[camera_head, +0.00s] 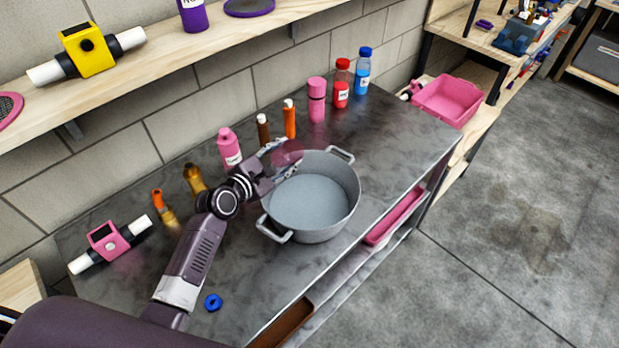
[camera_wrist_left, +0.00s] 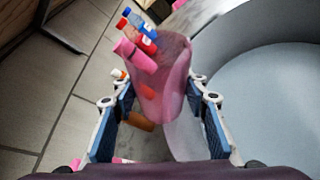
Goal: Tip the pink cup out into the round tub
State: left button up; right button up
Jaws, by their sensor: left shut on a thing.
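The pink cup (camera_head: 289,151) is see-through and sits between the fingers of my left gripper (camera_head: 284,158), at the back left rim of the tub. In the left wrist view my left gripper (camera_wrist_left: 160,100) is shut on the cup (camera_wrist_left: 172,85), a finger on each side. I cannot tell what the cup holds or how far it tilts. The round tub (camera_head: 345,215) is a grey metal pot with two handles, standing on the dark bench. Its inside looks bare. Its wall also shows in the left wrist view (camera_wrist_left: 225,60), right of the cup. My right gripper is not in view.
Behind the tub stand a pink bottle (camera_head: 229,148), a brown tube (camera_head: 263,131), an orange tube (camera_head: 289,119), a pink flask (camera_head: 317,100), a red bottle (camera_head: 342,84) and a blue bottle (camera_head: 363,72). A blue ring (camera_head: 213,302) lies near the front. The bench right of the tub is clear.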

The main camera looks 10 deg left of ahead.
pick_arm(q)
jog(key=a+n+p, duration=0.1)
jog(key=p, duration=0.1)
jog(key=w+r+n+g+h+p, duration=0.1)
jog(key=p, duration=0.1)
jog(key=a+r+n+p, duration=0.1)
jog(key=n+p, duration=0.1)
jog(key=shift+w+a+r+g+h, duration=0.2)
jog(key=shift+w+a+g+h, duration=0.1)
jog(key=shift+w+g, duration=0.1)
jog(key=shift+w+a+f+n+g+h, duration=0.3)
jog(key=shift+a+f+n+g+h, duration=0.15)
jog(key=shift+n, duration=0.25)
notch_tip(320, 180, up, 3)
jog(key=p, duration=0.3)
jog(key=shift+d+p, duration=0.1)
jog(key=shift+p, duration=0.3)
jog(key=shift+r, duration=0.9)
